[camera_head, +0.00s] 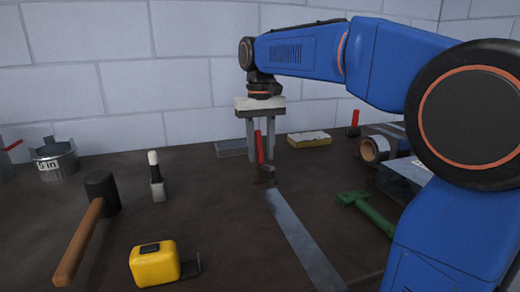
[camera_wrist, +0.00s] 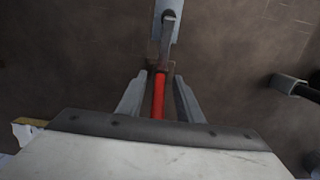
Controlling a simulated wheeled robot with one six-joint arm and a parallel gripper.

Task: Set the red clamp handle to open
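The red clamp handle (camera_head: 259,147) stands up, slightly tilted, from a dark clamp (camera_head: 264,176) at the far end of a grey metal strip (camera_head: 302,239). My gripper (camera_head: 262,159) points down over the clamp, with its two grey fingers apart. In the wrist view the red handle (camera_wrist: 158,96) lies between the open fingers (camera_wrist: 158,84), with a visible gap on each side. The fingers do not appear to touch it. The clamp's lower parts are partly hidden in the wrist view.
A green tool (camera_head: 366,211) and a metal duct piece (camera_head: 402,178) are right. A yellow-edged block (camera_head: 310,139) lies behind, near the brick wall (camera_head: 150,85).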

